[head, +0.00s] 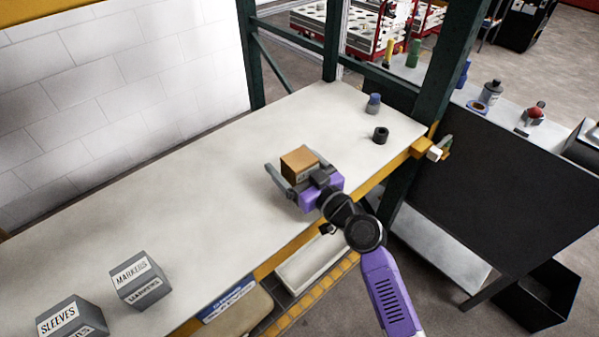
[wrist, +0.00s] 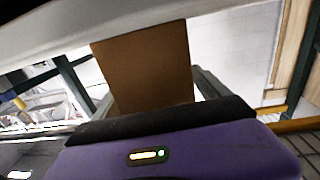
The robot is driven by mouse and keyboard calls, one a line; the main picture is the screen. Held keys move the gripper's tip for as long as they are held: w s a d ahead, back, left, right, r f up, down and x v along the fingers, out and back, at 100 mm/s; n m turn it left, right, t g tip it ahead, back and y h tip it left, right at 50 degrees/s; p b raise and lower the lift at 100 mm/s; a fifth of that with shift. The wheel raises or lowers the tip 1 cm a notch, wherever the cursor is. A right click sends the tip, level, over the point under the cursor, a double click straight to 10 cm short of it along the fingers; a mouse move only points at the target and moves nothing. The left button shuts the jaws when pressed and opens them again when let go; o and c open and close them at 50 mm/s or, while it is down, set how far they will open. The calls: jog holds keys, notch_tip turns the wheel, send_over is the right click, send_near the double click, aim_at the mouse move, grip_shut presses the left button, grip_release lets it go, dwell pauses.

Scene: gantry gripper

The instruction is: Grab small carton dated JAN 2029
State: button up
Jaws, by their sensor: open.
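A small brown carton (head: 299,160) stands on the white bench top, near its front edge. A pale label shows low on its side in the head view, but I cannot read a date. My gripper (head: 296,172), purple with grey fingers, is open at bench height at the carton. One finger shows to the left of the carton; the other is mostly hidden. In the wrist view a plain brown face of the carton (wrist: 145,65) rises in front of the palm between the grey fingers. I cannot tell whether either finger touches it.
The bench (head: 190,180) is clear around the carton. A black ring-like part (head: 380,135) and a blue-grey jar (head: 373,103) stand beyond it. Grey boxes marked MARKERS (head: 140,279) and SLEEVES (head: 72,318) stand at lower left. A green post (head: 445,70) rises at the right end.

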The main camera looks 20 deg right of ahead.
jog(key=c, duration=1.6)
jog(key=shift+r, duration=0.1)
jog(key=shift+c, duration=1.1)
jog(key=shift+r, duration=0.1)
